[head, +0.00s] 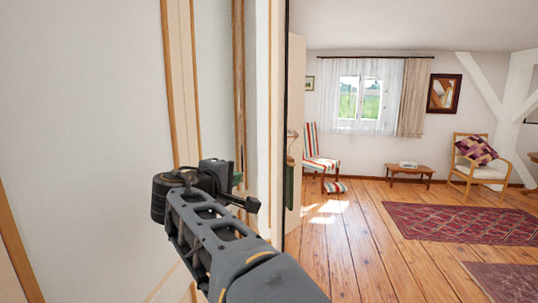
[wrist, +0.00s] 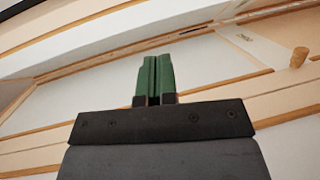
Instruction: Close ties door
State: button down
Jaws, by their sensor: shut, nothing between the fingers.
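My gripper (head: 238,179) is in front of a pale panelled surface with wooden trim at the left of the head view. Its green fingers (wrist: 153,78) are together and empty in the wrist view. A cream door panel (head: 297,85) stands edge-on beside the opening to the room, with a handle and a dark green hanging thing (head: 289,182) on it. In the wrist view a round wooden knob (wrist: 299,57) sticks out of a pale panel (wrist: 262,48), right of the fingers and apart from them. I cannot tell which panel is the ties door.
A pale wall (head: 80,110) fills the left. Past the opening, wooden floor (head: 345,250) is clear up to a red rug (head: 465,222). A striped chair (head: 316,150), a low table (head: 408,171) and an armchair (head: 480,165) stand farther back.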

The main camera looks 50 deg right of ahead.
notch_tip(320, 180, up, 4)
jog(key=d+h, duration=0.2)
jog(key=p, duration=0.4)
send_near(275, 148)
jog(key=w+d, duration=0.3)
jog(key=w, duration=0.1)
jog(key=shift+s+d+r+p, duration=0.2)
jog(key=shift+s+d+p, duration=0.2)
jog(key=shift+s+d, duration=0.65)
jog(key=shift+d+f, duration=0.1)
jog(key=shift+d, duration=0.45)
